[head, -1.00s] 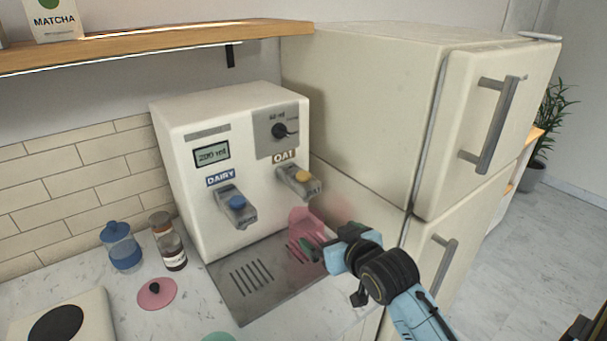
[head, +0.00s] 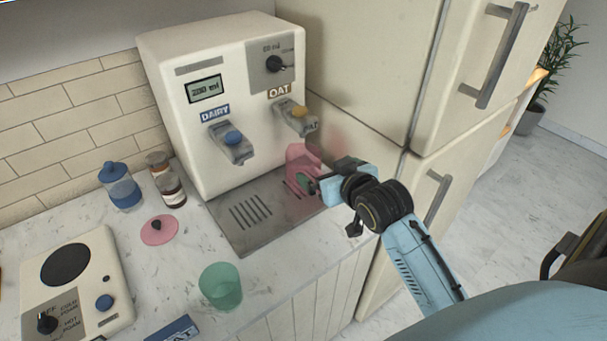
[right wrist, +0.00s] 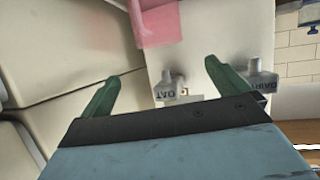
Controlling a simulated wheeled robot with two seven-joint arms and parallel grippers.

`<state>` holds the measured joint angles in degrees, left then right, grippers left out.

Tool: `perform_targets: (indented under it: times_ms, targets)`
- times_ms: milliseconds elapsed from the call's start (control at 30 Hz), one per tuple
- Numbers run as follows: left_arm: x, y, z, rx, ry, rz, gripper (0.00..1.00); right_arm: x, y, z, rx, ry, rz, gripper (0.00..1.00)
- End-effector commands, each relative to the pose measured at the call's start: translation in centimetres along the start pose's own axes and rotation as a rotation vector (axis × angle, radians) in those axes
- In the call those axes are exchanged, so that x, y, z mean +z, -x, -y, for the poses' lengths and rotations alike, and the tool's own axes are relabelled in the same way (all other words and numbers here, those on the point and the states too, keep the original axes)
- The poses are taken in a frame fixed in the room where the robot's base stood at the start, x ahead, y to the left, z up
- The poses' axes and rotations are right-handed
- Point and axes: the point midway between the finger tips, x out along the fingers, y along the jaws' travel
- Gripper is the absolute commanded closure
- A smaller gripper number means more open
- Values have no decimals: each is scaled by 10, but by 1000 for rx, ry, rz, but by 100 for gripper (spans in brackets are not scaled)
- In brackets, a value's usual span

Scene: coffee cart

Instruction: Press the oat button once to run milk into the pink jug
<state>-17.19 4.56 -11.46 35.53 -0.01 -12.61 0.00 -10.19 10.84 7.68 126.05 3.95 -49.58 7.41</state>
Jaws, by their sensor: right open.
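The pink jug (head: 299,162) is translucent and stands on the metal drip tray under the oat spout. My right gripper (head: 309,184) is open and empty, in front of the jug and below the oat button. In the right wrist view the gripper (right wrist: 163,80) has its green fingers apart, with the oat spout (right wrist: 168,90) between them and the jug (right wrist: 160,25) beyond. I cannot tell whether a finger touches the jug. My left gripper is out of view.
The blue dairy button (head: 233,138) sits left of the oat one. The drip tray (head: 240,232) is bare on its left. A green cup (head: 220,287), pink lid (head: 159,229), jars and a foamer (head: 75,285) stand on the counter. A fridge (head: 365,60) closes off the right.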

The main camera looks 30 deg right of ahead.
Motion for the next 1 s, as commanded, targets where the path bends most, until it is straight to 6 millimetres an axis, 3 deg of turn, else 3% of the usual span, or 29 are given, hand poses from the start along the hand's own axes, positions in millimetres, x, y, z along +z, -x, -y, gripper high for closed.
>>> perform_targets:
  times_ms: [67,733,1000]
  targets:
    - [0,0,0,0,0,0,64,0,0,0,0,0,0,10]
    - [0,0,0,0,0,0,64,0,0,0,0,0,0,98]
    - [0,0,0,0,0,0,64,0,0,0,0,0,0,100]
